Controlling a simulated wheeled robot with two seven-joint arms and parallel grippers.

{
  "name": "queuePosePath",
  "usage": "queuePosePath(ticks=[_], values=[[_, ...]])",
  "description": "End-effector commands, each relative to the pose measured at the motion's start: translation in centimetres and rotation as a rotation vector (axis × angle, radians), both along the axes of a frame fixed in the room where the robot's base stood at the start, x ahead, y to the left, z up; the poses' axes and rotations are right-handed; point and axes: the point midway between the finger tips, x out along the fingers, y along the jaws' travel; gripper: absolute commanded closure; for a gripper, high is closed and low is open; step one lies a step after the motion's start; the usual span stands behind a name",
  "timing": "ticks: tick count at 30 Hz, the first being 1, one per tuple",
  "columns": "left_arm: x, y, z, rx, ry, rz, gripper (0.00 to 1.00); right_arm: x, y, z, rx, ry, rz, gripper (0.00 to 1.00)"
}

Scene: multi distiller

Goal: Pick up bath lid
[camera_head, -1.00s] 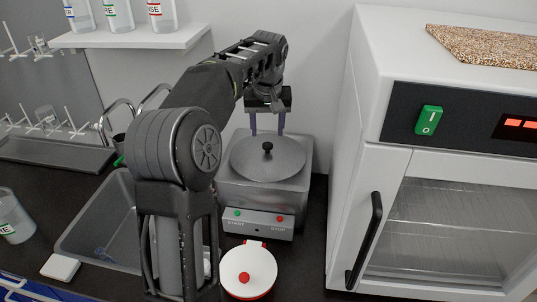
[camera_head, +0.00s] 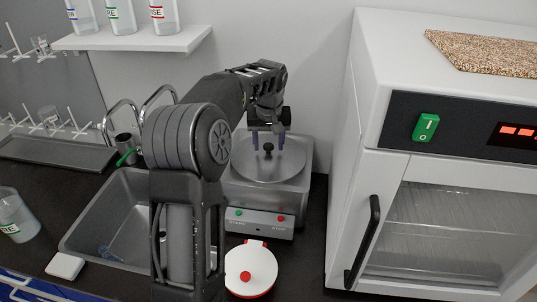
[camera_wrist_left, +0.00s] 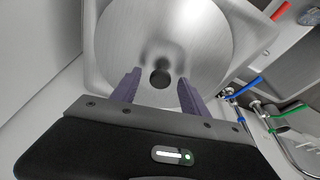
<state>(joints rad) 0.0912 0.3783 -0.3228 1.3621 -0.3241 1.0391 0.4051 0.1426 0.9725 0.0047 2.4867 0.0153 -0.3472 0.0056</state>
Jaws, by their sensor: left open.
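The bath lid (camera_head: 287,168) is a round grey metal disc with a black knob (camera_head: 268,149). It lies on top of the square metal bath (camera_head: 298,195), which has START and STOP buttons on its front. My left gripper (camera_head: 267,136) is open, with its fingers pointing down just above the knob. In the left wrist view the two purple fingers (camera_wrist_left: 160,88) stand on either side of the black knob (camera_wrist_left: 160,77), with gaps to it. The lid (camera_wrist_left: 160,35) fills the upper middle there. I cannot tell whether the fingertips are level with the knob. My right gripper is not in view.
A white cabinet (camera_head: 345,215) with a dark handle stands close on the right. A sink (camera_head: 95,230) with taps is at the left. A white round container with a red knob (camera_head: 246,276) sits in front of the bath. A shelf with bottles (camera_head: 140,42) is above left.

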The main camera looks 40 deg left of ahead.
Motion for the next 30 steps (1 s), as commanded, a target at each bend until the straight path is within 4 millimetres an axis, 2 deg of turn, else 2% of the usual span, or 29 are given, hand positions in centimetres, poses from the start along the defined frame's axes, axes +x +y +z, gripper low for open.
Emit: queuePosePath(ticks=[14,30], values=[[-0.02,-0.01,0.05,0.0,0.0,0.0,0.47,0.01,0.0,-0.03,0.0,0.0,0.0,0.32],[-0.02,-0.01,0.05,0.0,0.0,0.0,0.92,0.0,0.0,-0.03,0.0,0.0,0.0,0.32]])
